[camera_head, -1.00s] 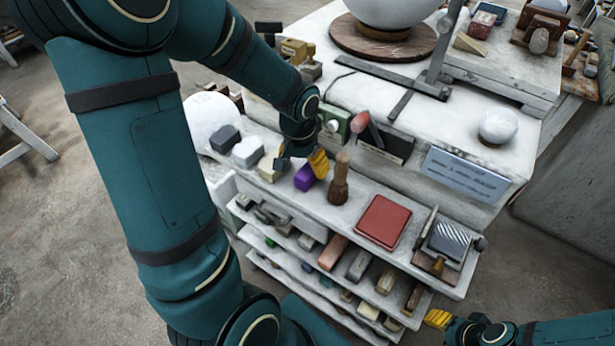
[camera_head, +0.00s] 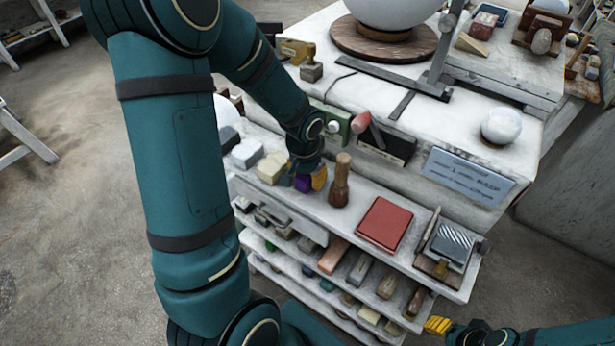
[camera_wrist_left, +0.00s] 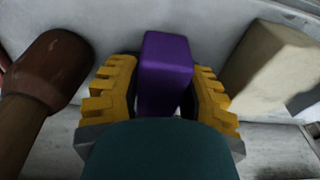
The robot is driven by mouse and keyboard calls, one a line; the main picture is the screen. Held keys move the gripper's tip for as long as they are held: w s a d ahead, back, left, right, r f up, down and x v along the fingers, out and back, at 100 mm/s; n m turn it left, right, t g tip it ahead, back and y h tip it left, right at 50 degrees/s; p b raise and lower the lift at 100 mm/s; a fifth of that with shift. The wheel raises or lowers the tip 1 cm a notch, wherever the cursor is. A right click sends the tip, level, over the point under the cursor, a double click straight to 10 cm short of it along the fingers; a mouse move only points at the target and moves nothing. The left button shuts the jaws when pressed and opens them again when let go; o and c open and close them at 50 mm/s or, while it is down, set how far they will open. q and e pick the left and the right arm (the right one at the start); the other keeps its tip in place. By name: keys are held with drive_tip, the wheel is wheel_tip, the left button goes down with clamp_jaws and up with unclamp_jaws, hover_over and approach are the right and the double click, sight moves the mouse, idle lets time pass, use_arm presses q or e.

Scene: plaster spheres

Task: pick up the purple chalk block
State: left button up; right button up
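The purple chalk block (camera_wrist_left: 165,70) stands on the white shelf between the two yellow fingers of my left gripper (camera_wrist_left: 163,88) in the left wrist view. Small gaps show on both sides of the block, so the fingers are around it and open. In the head view the left gripper (camera_head: 304,181) is down at the upper shelf, and only a little of the purple block (camera_head: 302,185) shows between the fingers. My right gripper (camera_head: 438,324) is low at the right, its yellow fingertips near the lower shelves; its opening is unclear.
A wooden-handled tool (camera_head: 340,182) stands close to the right of the left gripper. A cream block (camera_head: 270,168) and a pale block (camera_head: 247,153) stand to its left. A red pad (camera_head: 384,223) lies further right.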

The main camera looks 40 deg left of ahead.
use_arm(q)
clamp_jaws()
wheel_tip(320, 180, up, 10)
drive_tip(key=shift+r+p, duration=0.1)
drive_tip(key=shift+p, duration=0.95)
drive_tip(key=shift+o, duration=0.8)
unclamp_jaws()
clamp_jaws()
